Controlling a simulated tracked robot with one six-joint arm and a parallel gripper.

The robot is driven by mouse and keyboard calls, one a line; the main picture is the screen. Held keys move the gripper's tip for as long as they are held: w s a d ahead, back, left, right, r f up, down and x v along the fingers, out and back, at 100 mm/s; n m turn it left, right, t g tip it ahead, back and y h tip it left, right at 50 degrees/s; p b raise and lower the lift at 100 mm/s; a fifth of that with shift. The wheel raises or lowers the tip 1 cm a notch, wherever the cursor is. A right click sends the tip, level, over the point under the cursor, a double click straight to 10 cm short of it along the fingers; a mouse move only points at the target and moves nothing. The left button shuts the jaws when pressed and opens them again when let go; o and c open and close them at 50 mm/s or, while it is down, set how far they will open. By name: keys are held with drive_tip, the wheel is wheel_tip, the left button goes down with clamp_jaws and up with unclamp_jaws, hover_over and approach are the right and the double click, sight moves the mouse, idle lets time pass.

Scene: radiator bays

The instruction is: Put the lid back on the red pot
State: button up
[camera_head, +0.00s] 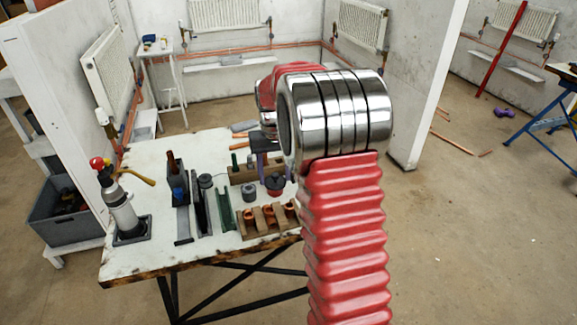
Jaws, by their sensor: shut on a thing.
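The red pot (275,191) is a small, dark red cylinder on the white workbench, just behind the wooden rack. A dark lid (275,181) with a small knob shows right at the pot's top. I cannot tell whether it rests fully on the rim or is just above it. My gripper (270,171) points down from the end of my red arm, directly over the pot. Its dark body and purplish fingers are small in view and partly hidden by my arm's silver joint. The fingers are shut on the lid.
A wooden rack (268,222) with orange fittings stands in front of the pot. A grey round part (249,192) and a green channel (224,208) are to its left. A silver bottle with a red top (119,203) stands at the bench's left. The bench's front left is clear.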

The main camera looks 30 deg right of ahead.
drive_tip(key=a+f+n, duration=0.2)
drive_tip(key=a, duration=0.8)
drive_tip(key=a+f+n, duration=0.1)
drive_tip(key=a+f, duration=0.2)
drive_tip(key=a, duration=0.6)
drive_tip(key=shift+s+a+n, duration=0.35)
drive_tip(key=shift+n, duration=0.05)
